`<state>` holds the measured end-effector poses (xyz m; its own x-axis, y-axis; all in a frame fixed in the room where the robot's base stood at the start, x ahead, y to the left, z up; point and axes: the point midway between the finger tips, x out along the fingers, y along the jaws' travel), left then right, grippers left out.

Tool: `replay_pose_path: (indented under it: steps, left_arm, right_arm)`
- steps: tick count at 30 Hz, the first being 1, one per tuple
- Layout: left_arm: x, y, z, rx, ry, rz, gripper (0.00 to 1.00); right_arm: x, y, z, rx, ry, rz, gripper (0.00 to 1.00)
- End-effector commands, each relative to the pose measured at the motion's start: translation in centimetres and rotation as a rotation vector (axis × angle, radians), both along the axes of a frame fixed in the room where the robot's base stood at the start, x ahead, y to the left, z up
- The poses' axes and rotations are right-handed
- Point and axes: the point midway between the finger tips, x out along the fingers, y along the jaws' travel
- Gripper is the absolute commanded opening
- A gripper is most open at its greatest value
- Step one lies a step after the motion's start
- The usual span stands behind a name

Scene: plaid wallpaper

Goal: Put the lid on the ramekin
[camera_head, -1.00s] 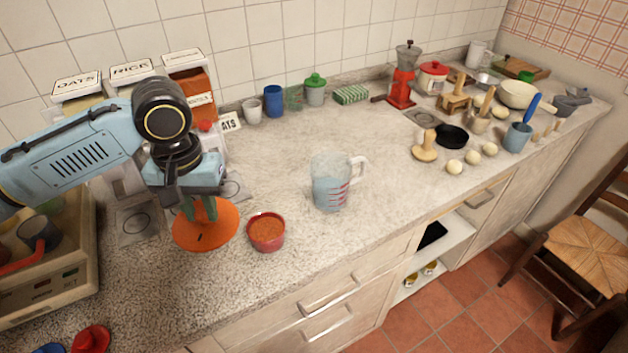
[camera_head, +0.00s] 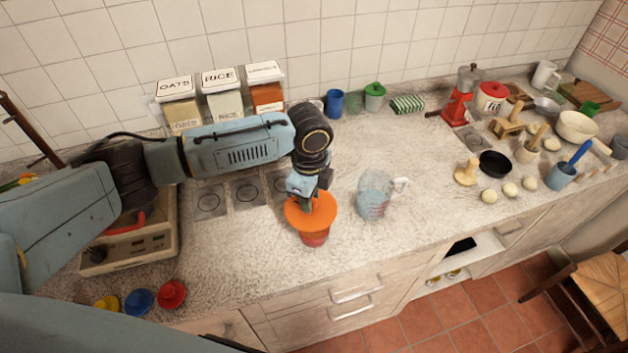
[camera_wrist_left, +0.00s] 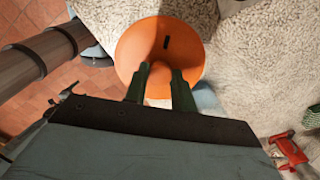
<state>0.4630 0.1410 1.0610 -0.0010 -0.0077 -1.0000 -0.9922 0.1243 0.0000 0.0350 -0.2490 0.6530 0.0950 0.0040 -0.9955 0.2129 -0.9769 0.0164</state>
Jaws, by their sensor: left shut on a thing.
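The lid is a wide orange disc (camera_head: 318,219), held above the red ramekin (camera_head: 314,238), whose front wall shows under it. The lid covers the ramekin's opening in the head view; I cannot tell whether the two touch. My left gripper (camera_head: 305,203) is shut on the lid from above. In the left wrist view the lid (camera_wrist_left: 190,45) sits between the two green fingertips (camera_wrist_left: 158,75) and hides the ramekin. My right gripper is not in view.
A clear measuring jug (camera_head: 375,195) stands just right of the ramekin. Canisters (camera_head: 222,95) line the wall behind my left arm. A scale (camera_head: 130,245) is at the left, with small coloured bowls (camera_head: 171,294) in front. The counter's front edge runs close before the ramekin.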

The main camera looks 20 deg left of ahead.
Motion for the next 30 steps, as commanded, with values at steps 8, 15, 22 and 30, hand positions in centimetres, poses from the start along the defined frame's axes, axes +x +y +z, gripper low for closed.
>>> replay_pose_path:
  steps: [8, 15, 22, 30]
  left_arm:
    - [-0.1, -0.8, 0.0, 0.007, -0.001, -0.261, 0.04]
    - [-0.1, -0.9, -0.9, 0.008, -0.001, -0.279, 0.04]
    - [-0.1, -0.9, -2.8, 0.009, -0.001, -0.278, 0.04]
    - [-0.1, -0.9, -5.0, 0.008, 0.0, -0.277, 0.04]
  right_arm:
    - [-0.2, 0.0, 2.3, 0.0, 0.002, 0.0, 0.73]
    - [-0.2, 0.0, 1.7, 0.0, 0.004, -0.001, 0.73]
    - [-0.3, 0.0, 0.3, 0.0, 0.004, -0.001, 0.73]
    - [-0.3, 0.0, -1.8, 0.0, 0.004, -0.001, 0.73]
